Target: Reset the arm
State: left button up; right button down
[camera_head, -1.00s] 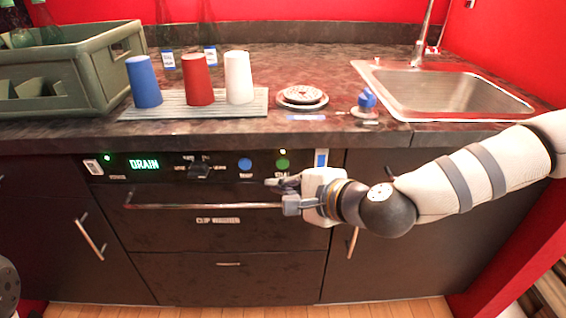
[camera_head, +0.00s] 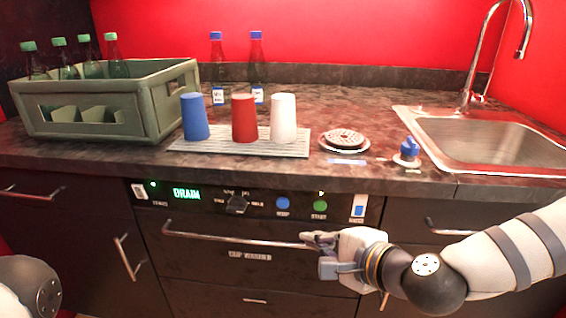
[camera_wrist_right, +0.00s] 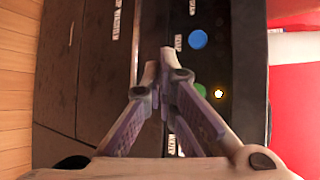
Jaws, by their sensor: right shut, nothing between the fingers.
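My right gripper (camera_head: 312,250) is in front of the cup washer's front, just below its control panel (camera_head: 260,203), near the right end of the drawer handle (camera_head: 225,236). In the right wrist view the fingers (camera_wrist_right: 165,58) meet at their tips, shut and empty. The green button (camera_head: 320,207) is just above the gripper, and the blue button (camera_head: 283,203) is to its upper left; the blue one also shows in the right wrist view (camera_wrist_right: 198,39). The green display (camera_head: 187,194) reads DRAIN. My left gripper is not in view; part of my left arm shows at the lower left.
A blue cup (camera_head: 195,117), a red cup (camera_head: 244,118) and a white cup (camera_head: 283,118) stand upside down on a ribbed tray (camera_head: 185,147). A green crate (camera_head: 155,103) with bottles is at the left. The sink (camera_head: 495,140) is at the right.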

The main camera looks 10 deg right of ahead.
jog(key=s+a+f+n+g+h+p, duration=0.1)
jog(key=s+f+n+g, duration=0.3)
jog(key=s+f, duration=0.65)
jog(key=s+a+f+n+g+p, duration=0.15)
jog(key=s+f+n+g, duration=0.45)
jog(key=s, duration=0.7)
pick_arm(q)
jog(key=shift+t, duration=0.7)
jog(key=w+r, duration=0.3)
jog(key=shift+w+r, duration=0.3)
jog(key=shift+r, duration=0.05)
pick_arm(e)
jog(key=s+d+f+n+g+h, duration=0.2)
jog(key=s+d, duration=0.3)
jog(key=s, duration=0.4)
jog(key=s+d+f+n+g+h, duration=0.2)
jog(key=s+d+n, duration=0.2)
jog(key=s, duration=0.5)
jog(key=d, duration=0.2)
jog(key=shift+d, duration=0.3)
